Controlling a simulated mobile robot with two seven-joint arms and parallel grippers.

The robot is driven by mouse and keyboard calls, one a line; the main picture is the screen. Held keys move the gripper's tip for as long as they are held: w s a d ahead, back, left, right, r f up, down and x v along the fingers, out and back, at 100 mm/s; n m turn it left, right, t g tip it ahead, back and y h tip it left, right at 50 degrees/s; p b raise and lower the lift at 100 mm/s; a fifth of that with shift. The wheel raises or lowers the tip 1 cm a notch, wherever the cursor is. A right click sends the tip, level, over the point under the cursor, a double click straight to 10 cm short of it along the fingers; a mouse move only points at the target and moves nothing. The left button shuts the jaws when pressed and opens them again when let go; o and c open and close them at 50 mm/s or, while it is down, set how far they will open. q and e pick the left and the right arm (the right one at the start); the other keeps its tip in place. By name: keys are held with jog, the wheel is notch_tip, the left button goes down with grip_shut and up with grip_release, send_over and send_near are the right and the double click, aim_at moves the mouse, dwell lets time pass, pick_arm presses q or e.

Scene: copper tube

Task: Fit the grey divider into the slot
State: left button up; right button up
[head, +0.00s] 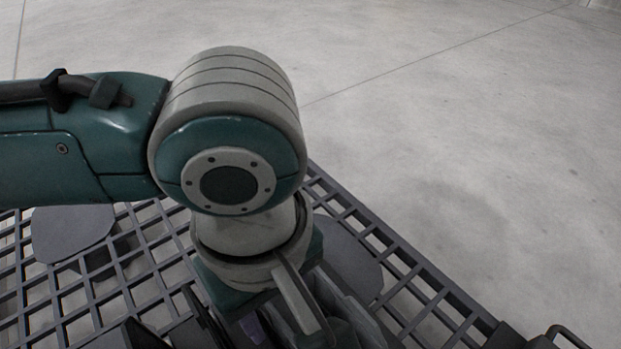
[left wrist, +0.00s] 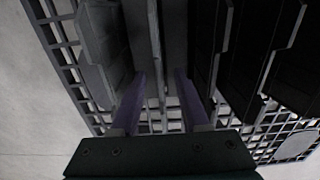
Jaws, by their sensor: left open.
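My left gripper (head: 258,328) points down over a dark grid rack, its fingers mostly hidden by the wrist in the head view. In the left wrist view its two purple fingers (left wrist: 160,92) are apart. Upright grey plates stand around and beyond the fingers, one at the left (left wrist: 108,45) and several darker ones at the right (left wrist: 240,50). Grey strips show between the fingers, and I cannot tell whether they touch anything. I cannot tell which plate is the grey divider, and the slot is not clearly visible. My right gripper is not in view.
The dark grid rack (head: 440,290) spreads under my left arm. A flat grey rounded plate (head: 70,232) lies at its left, and another (head: 352,262) shows right of the wrist. Bare concrete floor (head: 480,130) lies beyond the rack.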

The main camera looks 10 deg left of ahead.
pick_arm(q)
grip_shut()
dwell(1.3)
